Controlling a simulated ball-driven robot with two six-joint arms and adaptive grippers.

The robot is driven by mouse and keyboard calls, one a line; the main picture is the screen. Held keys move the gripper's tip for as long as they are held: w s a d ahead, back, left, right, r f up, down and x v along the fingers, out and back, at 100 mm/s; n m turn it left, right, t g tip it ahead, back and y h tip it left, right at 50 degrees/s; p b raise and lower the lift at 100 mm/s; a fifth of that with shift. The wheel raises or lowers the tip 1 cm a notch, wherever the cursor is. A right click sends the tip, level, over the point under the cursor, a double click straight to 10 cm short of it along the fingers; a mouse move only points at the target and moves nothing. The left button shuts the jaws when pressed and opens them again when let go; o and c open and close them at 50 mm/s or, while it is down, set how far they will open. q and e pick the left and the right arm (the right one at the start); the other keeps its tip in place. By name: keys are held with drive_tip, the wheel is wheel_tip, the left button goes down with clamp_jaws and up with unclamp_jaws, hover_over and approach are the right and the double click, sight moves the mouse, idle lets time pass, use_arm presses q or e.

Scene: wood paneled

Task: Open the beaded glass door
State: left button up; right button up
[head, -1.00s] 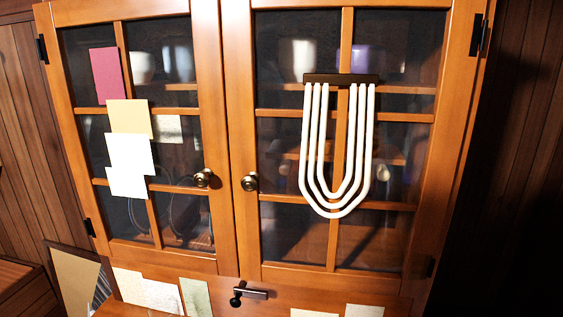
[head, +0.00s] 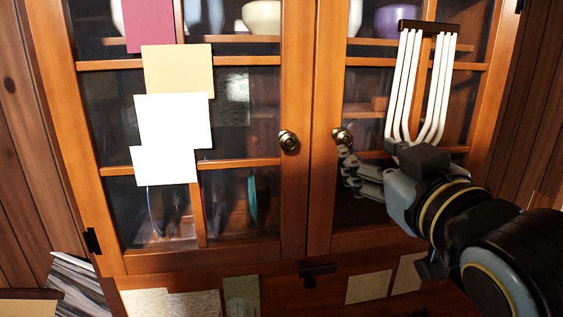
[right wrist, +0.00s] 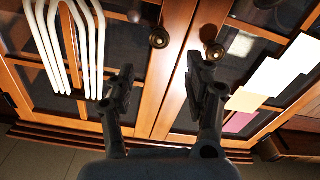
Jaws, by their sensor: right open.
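The beaded glass door (head: 324,215) is the right-hand door of a wooden cabinet and is closed. White strands of beads (head: 441,85) hang from a dark bar on it. Its round brass knob (head: 342,136) is near its left edge and also shows in the right wrist view (right wrist: 159,38). My right gripper (head: 348,166) is open and empty, just below the knob in the head view. In the right wrist view its two fingers (right wrist: 160,72) are apart, with the knob beyond them. I see no contact with the knob. My left gripper is out of view.
The left glass door (head: 293,215) is closed, with its own knob (head: 289,141) close beside the other. Colored and white papers (head: 173,120) are stuck on it. A dark latch (head: 314,270) is on the panel below. Cups and bowls stand behind the glass.

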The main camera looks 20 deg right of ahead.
sight(347, 141)
drive_tip(key=x, duration=0.8)
drive_tip(key=shift+w+d+f, duration=0.15)
drive_tip(key=shift+w+f, duration=0.1)
drive_tip(key=shift+w, duration=0.1)
drive_tip(key=shift+x, duration=0.8)
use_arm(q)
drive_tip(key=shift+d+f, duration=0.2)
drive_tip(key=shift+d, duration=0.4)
use_arm(e)
drive_tip(key=shift+s+f, duration=0.1)
clamp_jaws()
